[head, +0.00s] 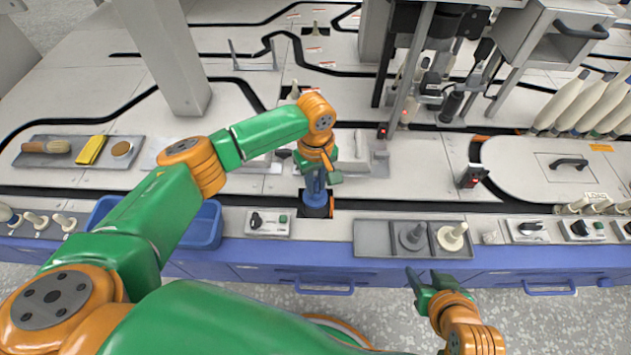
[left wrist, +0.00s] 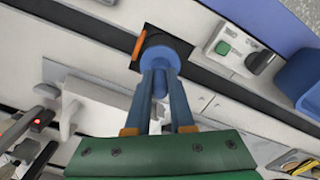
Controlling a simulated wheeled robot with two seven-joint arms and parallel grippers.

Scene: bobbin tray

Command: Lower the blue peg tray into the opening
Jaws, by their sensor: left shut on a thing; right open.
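The blue peg tray (head: 316,201) is a round blue piece with an upright blue peg. It sits at or just over the dark opening (head: 307,214) in the front of the worktop; I cannot tell how deep it is. My left gripper (head: 315,181) is shut on its peg from above. In the left wrist view, the gripper (left wrist: 160,78) has its two fingers either side of the peg, with the blue disc (left wrist: 160,54) beyond and the dark opening (left wrist: 152,32) around it. My right gripper (head: 430,280) is open and empty in front of the bench.
A control box (head: 268,222) with a knob and green button stands left of the opening. A grey tray (head: 373,238) with a grey and a cream bobbin is to the right. A blue bin (head: 208,228) is at the left. A grey post (head: 172,60) rises behind.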

